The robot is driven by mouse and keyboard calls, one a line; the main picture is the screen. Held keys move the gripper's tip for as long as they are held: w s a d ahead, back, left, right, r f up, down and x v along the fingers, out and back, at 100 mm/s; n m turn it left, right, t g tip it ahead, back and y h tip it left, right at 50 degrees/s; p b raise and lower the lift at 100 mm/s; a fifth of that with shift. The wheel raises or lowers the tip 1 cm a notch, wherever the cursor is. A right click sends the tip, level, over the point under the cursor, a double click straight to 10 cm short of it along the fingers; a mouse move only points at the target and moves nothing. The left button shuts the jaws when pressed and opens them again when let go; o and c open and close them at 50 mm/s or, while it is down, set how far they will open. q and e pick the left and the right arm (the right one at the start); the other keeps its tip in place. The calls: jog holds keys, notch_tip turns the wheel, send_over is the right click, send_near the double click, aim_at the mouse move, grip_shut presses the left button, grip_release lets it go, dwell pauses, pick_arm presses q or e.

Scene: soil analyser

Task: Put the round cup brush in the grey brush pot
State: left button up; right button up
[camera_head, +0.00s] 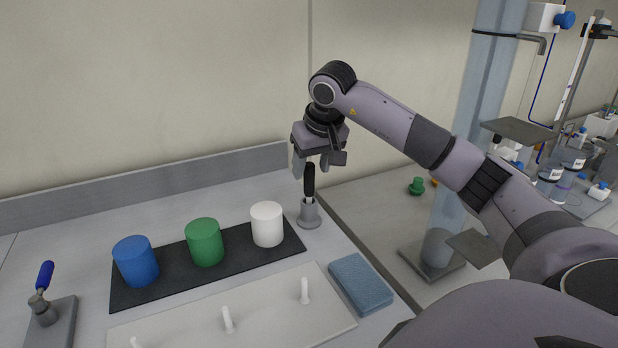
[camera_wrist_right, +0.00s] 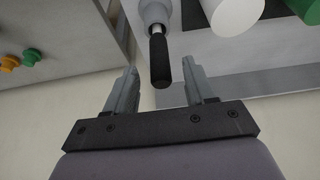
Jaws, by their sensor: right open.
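A brush with a black handle (camera_head: 309,180) stands upright in the small grey pot (camera_head: 309,215) near the counter's right edge. Its head is hidden inside the pot, so its shape cannot be told. My right gripper (camera_head: 311,164) is open just above the handle's top, fingers pointing down. In the right wrist view the black handle (camera_wrist_right: 159,62) lies between the two open fingers (camera_wrist_right: 160,68), with a gap on both sides, and the grey pot (camera_wrist_right: 155,13) is beyond. My left gripper is not in view.
Blue (camera_head: 136,262), green (camera_head: 205,242) and white (camera_head: 267,224) cups stand on a black mat (camera_head: 172,288). A white pegged board (camera_head: 265,318), a blue sponge (camera_head: 360,283) and a blue-handled tool (camera_head: 44,278) on a grey block are nearby. Glassware stands at the far right.

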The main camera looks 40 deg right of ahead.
jog(key=v, duration=0.6)
jog(key=shift+s+r, duration=0.2)
jog(key=shift+r, duration=0.15)
